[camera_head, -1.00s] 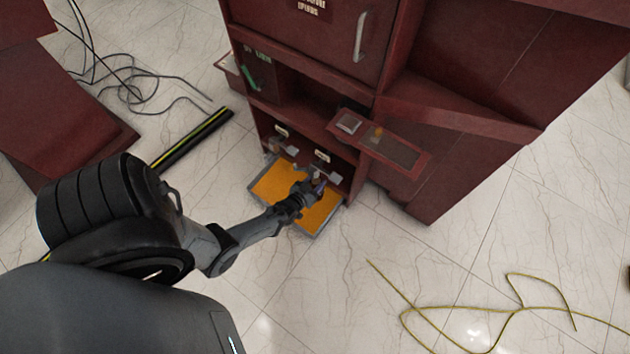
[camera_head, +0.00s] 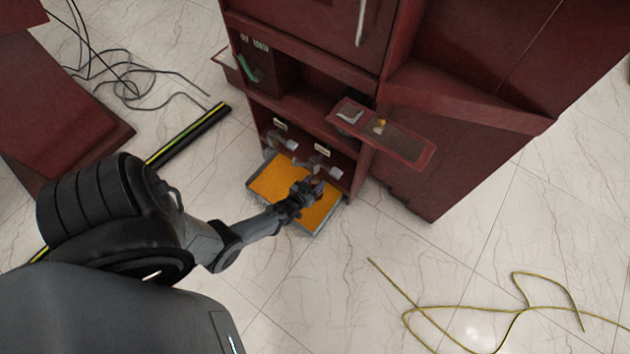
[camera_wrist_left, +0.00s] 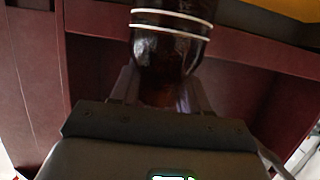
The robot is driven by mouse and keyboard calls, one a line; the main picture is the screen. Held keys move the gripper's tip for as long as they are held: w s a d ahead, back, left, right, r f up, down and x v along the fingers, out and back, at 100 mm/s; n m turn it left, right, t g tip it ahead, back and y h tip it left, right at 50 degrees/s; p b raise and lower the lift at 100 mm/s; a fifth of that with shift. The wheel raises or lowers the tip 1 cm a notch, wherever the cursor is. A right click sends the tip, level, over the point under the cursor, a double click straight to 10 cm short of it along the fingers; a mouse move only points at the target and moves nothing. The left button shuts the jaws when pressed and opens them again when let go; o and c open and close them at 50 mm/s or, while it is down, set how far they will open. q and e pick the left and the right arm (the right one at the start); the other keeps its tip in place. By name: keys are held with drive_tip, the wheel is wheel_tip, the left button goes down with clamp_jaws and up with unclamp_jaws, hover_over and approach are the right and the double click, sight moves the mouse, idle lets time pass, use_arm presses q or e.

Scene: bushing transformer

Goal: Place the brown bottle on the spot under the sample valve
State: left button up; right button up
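A dark brown bottle (camera_wrist_left: 170,45) with two white rings fills the top middle of the left wrist view. My left gripper (camera_wrist_left: 158,92) is shut on it, one finger on each side. In the head view my left gripper (camera_head: 303,192) is over the right part of an orange tray (camera_head: 267,184) at the foot of the red cabinet. The bottle is small and mostly hidden there, so I cannot tell whether it touches the tray. Two valves, a left one (camera_head: 279,142) and a right one (camera_head: 319,166), sit above the tray. My right gripper is out of view.
The red cabinet (camera_head: 440,130) rises behind the tray. A red shelf panel (camera_head: 400,147) with small items juts out above and to the right. A yellow cable (camera_head: 460,312) and black cables (camera_head: 120,88) lie on the floor. The tray's left part is clear.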

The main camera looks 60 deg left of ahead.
use_arm(q)
drive_tip(key=o, duration=0.4)
